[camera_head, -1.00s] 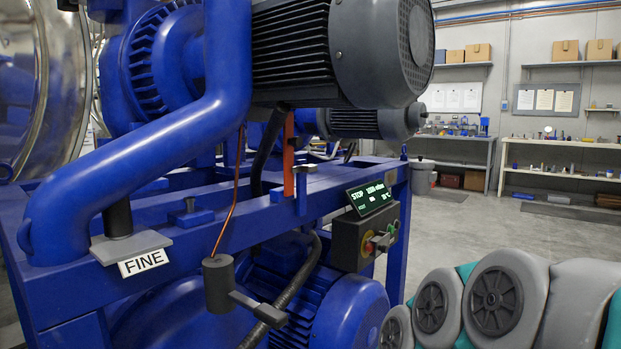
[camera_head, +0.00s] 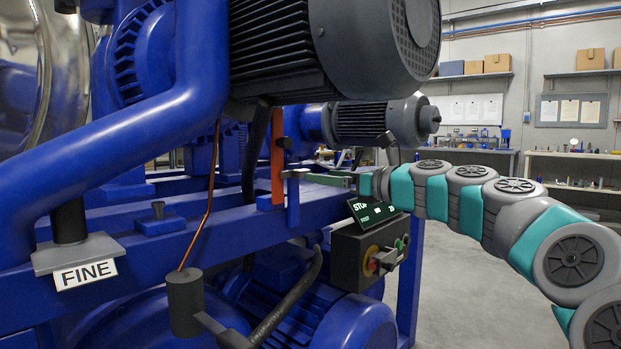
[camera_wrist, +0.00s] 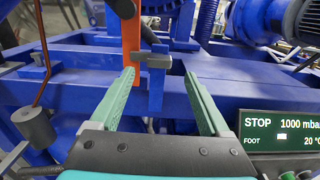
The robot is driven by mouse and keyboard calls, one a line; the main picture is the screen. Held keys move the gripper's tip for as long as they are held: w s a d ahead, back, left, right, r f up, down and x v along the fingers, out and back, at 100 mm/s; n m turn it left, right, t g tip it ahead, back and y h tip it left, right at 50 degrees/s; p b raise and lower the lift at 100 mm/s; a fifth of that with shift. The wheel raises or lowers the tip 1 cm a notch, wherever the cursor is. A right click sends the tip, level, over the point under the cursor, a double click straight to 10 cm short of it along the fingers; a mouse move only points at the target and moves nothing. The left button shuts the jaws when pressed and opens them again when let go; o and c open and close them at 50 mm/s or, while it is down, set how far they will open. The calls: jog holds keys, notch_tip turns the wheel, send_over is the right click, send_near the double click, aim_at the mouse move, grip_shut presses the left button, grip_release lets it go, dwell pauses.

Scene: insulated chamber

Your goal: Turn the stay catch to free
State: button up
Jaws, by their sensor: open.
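An orange upright bar (camera_head: 277,158) stands on the blue frame. Beside it, a small grey lever piece (camera_head: 294,173) sits atop a short blue post (camera_head: 293,203); this appears to be the stay catch. In the wrist view the grey lever (camera_wrist: 153,59) lies crosswise against the orange bar (camera_wrist: 131,45), with the post below it. My gripper (camera_head: 308,178) has green fingers reaching in from the right, close to the lever. In the wrist view my gripper (camera_wrist: 160,74) is open and empty, its fingertips to either side of the post. I cannot tell whether they touch it.
A control box (camera_head: 370,254) with a lit display (camera_head: 376,212) hangs below my arm. A large motor (camera_head: 325,45) overhangs the frame. Open floor lies right.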

aim_at(296, 174)
jog(key=shift+x, duration=2.55)
jog(key=shift+c, duration=0.2)
grip_shut()
